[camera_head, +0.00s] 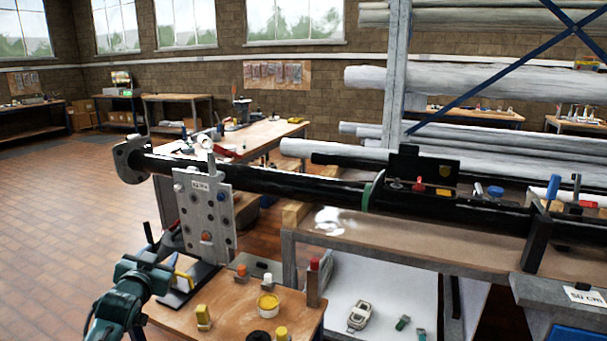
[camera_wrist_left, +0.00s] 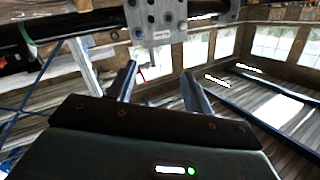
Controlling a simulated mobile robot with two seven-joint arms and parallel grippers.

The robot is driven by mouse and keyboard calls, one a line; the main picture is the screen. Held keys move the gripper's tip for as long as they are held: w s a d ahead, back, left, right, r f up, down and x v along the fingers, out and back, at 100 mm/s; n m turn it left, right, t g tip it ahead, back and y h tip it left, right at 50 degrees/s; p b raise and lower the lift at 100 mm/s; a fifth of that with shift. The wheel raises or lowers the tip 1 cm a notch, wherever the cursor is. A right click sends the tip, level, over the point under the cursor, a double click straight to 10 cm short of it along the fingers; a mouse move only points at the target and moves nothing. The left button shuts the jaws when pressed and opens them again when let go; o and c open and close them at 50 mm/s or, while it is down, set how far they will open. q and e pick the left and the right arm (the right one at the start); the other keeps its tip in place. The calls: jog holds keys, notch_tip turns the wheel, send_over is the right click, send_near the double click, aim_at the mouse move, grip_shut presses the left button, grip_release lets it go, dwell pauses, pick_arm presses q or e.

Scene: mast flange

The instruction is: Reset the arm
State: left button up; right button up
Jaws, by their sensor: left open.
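My left arm (camera_head: 122,300) comes in at the lower left of the head view. My left gripper (camera_head: 160,240) is in front of the plate's lower left edge. In the left wrist view the two fingers of my left gripper (camera_wrist_left: 160,84) stand apart with nothing between them. The grey bolted plate (camera_head: 205,215) hangs on the black mast (camera_head: 290,184), which ends in a round flange (camera_head: 130,160) at the left. The wrist view is upside down and shows the plate (camera_wrist_left: 157,20) beyond the fingertips. My right gripper is not in view.
A small wooden table (camera_head: 225,318) below the plate holds yellow-capped bottles, a yellow tin (camera_head: 268,304) and other small items. A long bench (camera_head: 400,240) runs under the mast at the right. Open brick-coloured floor (camera_head: 60,230) lies to the left.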

pick_arm(q)
jog(key=s+d+f+g+h, duration=0.2)
jog(key=s+d+f, duration=0.5)
jog(key=f, duration=0.4)
jog(key=s+d+f+g+h, duration=0.1)
jog(key=s+d+f, duration=0.2)
jog(key=s, duration=0.7)
jog(key=s+d+f+g+h, duration=0.1)
jog(key=s+d+f, duration=0.3)
jog(key=s, duration=0.6)
jog(key=s+d+f+g, duration=0.2)
jog(key=s+d+f, duration=0.2)
jog(key=s, duration=0.6)
jog(key=shift+s+d+h, duration=0.3)
jog(key=shift+d+h, duration=0.1)
jog(key=shift+d, duration=0.2)
